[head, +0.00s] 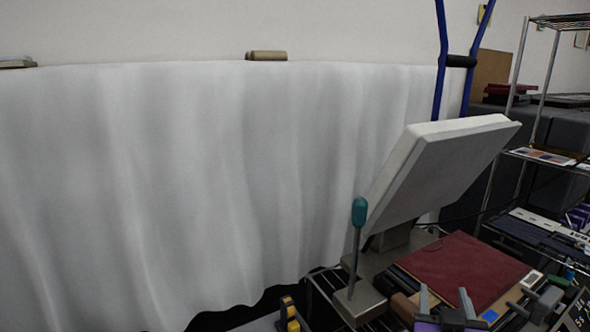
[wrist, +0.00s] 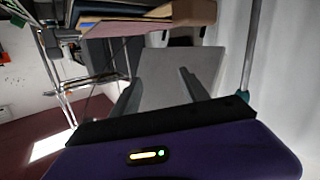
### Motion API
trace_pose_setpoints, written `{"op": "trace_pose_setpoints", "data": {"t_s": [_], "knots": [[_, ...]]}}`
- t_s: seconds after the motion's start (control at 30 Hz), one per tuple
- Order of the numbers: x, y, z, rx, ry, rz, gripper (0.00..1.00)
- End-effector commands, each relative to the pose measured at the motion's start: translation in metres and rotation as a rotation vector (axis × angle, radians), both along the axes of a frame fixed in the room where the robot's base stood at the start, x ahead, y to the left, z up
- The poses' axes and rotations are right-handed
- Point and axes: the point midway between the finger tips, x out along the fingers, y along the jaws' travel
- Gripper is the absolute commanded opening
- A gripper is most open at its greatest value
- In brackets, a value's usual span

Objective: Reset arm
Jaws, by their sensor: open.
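My gripper (wrist: 160,76) shows in the wrist view with its two grey fingers apart. A flat grey panel (wrist: 178,60) lies beyond and between the fingers; I see nothing clearly held. A purple housing (wrist: 215,150) with a small lit indicator fills the bottom of that view. There, a press with a raised, tilted pale plate (head: 435,165) stands at the right. It has an upright lever with a teal knob (head: 359,211), and a dark red pad (head: 465,268) lies in front of it.
A wire shelf rack (head: 545,150) stands at the far right. Blue-handled uprights (head: 440,60) rise behind the press. A white draped cloth (head: 180,170) fills the left and middle, with a small brown roll (head: 267,56) on top.

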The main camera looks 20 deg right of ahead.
Motion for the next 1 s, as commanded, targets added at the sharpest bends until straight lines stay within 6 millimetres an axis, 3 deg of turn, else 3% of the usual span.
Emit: {"op": "trace_pose_setpoints", "data": {"t_s": [0.1,0.27,0.5,0.7,1.0], "knots": [[-0.003,0.052,-0.022,-0.040,0.001,0.195,0.53],[-0.026,0.116,-0.040,-0.065,-0.034,0.403,0.53],[-0.089,0.186,-0.054,-0.038,-0.098,0.602,0.53],[-0.153,0.219,-0.060,0.025,-0.119,0.688,0.53],[-0.240,0.241,-0.085,0.170,0.001,0.744,0.53]]}}
